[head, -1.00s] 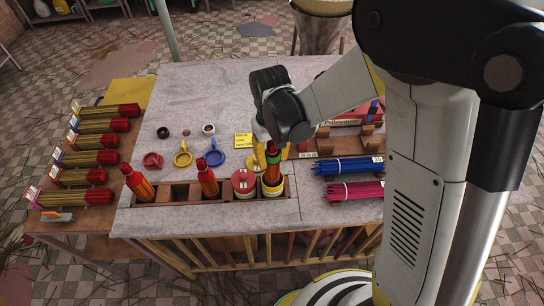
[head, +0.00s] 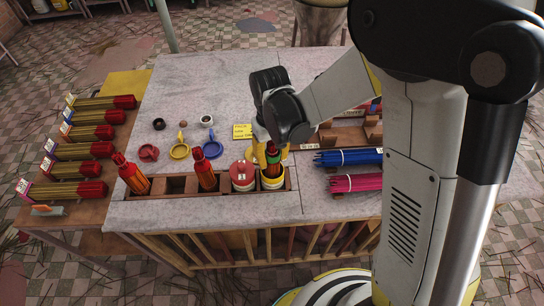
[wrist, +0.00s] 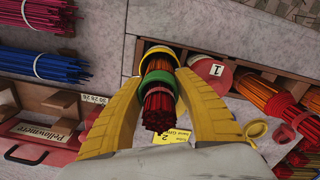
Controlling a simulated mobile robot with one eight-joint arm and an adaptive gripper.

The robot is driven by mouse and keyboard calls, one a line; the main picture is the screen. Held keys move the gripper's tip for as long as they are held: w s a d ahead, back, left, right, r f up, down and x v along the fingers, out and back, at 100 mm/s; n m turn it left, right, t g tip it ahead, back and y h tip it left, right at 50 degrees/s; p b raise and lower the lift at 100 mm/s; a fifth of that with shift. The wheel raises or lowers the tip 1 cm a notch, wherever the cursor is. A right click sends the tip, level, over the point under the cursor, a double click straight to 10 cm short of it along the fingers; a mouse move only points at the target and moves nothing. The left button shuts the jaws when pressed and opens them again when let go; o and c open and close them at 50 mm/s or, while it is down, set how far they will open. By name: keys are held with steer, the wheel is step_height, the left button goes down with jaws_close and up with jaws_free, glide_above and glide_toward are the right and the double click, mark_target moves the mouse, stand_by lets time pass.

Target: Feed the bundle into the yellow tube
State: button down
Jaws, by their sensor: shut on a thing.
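The bundle (wrist: 159,104) is a tight cluster of red-tipped sticks with an orange body and a green band. The yellow tube (head: 272,184) is a white and yellow cup in the tray at the table's front, and its yellow rim (wrist: 153,49) shows in the wrist view. The bundle (head: 273,162) stands nearly upright with its lower end inside that rim; how deep is hidden. My gripper (wrist: 157,92) has its yellow fingers shut on the bundle, one on each side near the green band, above the tube.
A red-lidded tube marked 1 (wrist: 211,71) stands right beside the yellow tube. Two other orange bundles stand in the tray (head: 173,186). Blue sticks (head: 348,157) and pink sticks (head: 356,183) lie to the right. Coloured rings and a yellow note (head: 242,131) lie behind the tray.

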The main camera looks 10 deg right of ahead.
mark_target(272, 149)
steer(key=shift+f+b, duration=1.75)
steer(key=shift+f, duration=0.35)
steer(key=c, duration=0.9)
jaws_free()
steer(key=shift+r, duration=0.1)
steer(key=shift+o, duration=0.2)
steer(key=shift+r, duration=0.1)
steer(key=shift+r+p, duration=2.9)
steer(key=shift+r, duration=1.05)
